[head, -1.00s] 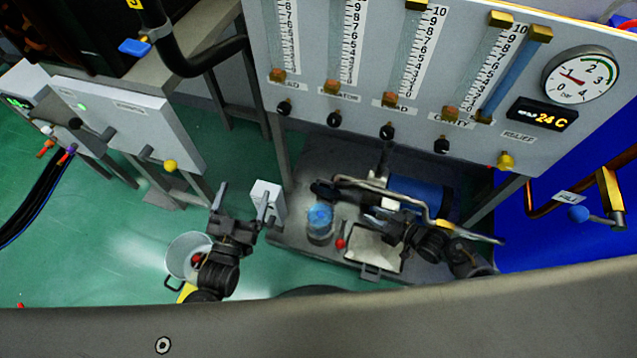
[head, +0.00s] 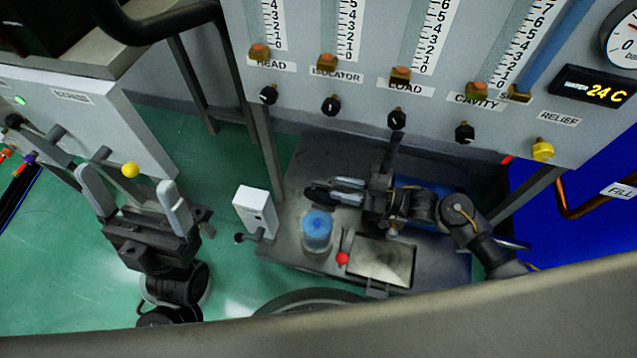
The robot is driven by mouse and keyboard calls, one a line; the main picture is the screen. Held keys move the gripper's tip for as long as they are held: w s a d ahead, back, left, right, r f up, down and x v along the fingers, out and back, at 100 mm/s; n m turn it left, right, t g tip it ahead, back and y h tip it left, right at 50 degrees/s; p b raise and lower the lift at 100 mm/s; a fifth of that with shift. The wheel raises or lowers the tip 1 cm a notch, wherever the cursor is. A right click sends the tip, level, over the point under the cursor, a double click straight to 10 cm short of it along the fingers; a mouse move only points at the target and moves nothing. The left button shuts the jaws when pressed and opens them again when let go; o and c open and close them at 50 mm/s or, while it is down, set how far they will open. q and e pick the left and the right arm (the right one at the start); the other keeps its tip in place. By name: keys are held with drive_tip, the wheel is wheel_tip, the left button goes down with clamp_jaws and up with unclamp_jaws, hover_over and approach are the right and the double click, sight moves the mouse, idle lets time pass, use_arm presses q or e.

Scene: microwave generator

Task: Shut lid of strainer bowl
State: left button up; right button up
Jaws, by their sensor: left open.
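A clear cylinder with blue inside (head: 317,232), which looks like the strainer bowl, stands upright on the grey base plate. A dark rounded piece (head: 318,194) sits just above and behind it; I cannot tell whether it is the lid. My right gripper (head: 342,191) points left at this dark piece, its pale fingers close together. Whether they grip it is unclear. My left gripper (head: 135,200) is open and empty, over the green floor well left of the bowl.
A red-knobbed lever (head: 342,258) and a square tray (head: 380,262) lie right of the bowl. A white box (head: 256,212) with a lever stands to its left. The flowmeter panel (head: 400,95) rises behind. A grey cabinet with a yellow knob (head: 130,170) is behind my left gripper.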

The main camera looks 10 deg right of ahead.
sight(328, 186)
drive_tip(key=b+x, duration=0.1)
drive_tip(key=x, duration=0.5)
drive_tip(key=shift+w+a, duration=0.1)
drive_tip(key=shift+a, duration=0.1)
clamp_jaws()
